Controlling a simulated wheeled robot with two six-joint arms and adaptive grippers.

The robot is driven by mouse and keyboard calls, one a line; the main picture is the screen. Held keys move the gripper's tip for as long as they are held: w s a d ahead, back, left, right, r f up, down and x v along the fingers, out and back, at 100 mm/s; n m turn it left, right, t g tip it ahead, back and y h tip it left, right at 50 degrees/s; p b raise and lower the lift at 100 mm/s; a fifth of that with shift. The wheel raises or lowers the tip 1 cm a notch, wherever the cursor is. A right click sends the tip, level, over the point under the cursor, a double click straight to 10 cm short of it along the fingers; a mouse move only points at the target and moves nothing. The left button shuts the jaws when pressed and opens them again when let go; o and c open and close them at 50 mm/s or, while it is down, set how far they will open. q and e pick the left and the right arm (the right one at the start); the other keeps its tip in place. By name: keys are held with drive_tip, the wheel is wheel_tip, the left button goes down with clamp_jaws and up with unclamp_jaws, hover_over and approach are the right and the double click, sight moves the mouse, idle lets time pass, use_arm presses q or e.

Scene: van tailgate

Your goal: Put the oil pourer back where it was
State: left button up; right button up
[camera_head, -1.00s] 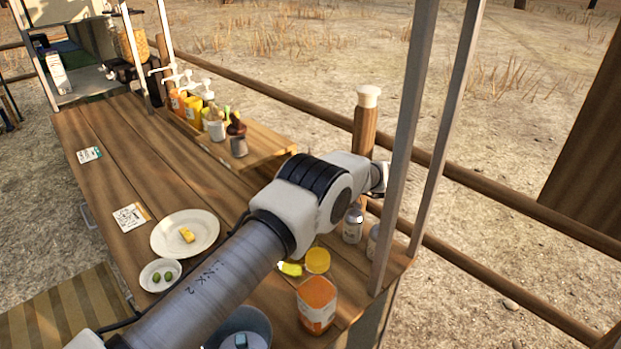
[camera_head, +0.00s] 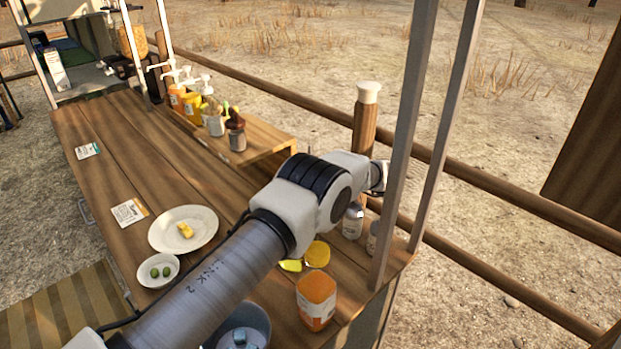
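I cannot pick out the oil pourer with certainty. Several pump and squeeze bottles stand in the raised wooden rack, one of them a yellow bottle (camera_head: 193,106). A small dark-topped container (camera_head: 237,138) stands at the near end of that group, beside a white cup of utensils (camera_head: 215,124). One grey-white arm of mine crosses the lower middle from the bottom left and reaches up to the right over the wooden table (camera_head: 120,165). Its far end is at the metal post, and no gripper fingers show. My other arm is not in view. Part of the table is hidden behind the arm.
A white plate (camera_head: 205,222) with a yellow piece and a small bowl (camera_head: 146,272) with green pieces lie left of my arm. Metal posts (camera_head: 408,130) rise at the table's right side.

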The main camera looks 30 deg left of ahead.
sight(310, 146)
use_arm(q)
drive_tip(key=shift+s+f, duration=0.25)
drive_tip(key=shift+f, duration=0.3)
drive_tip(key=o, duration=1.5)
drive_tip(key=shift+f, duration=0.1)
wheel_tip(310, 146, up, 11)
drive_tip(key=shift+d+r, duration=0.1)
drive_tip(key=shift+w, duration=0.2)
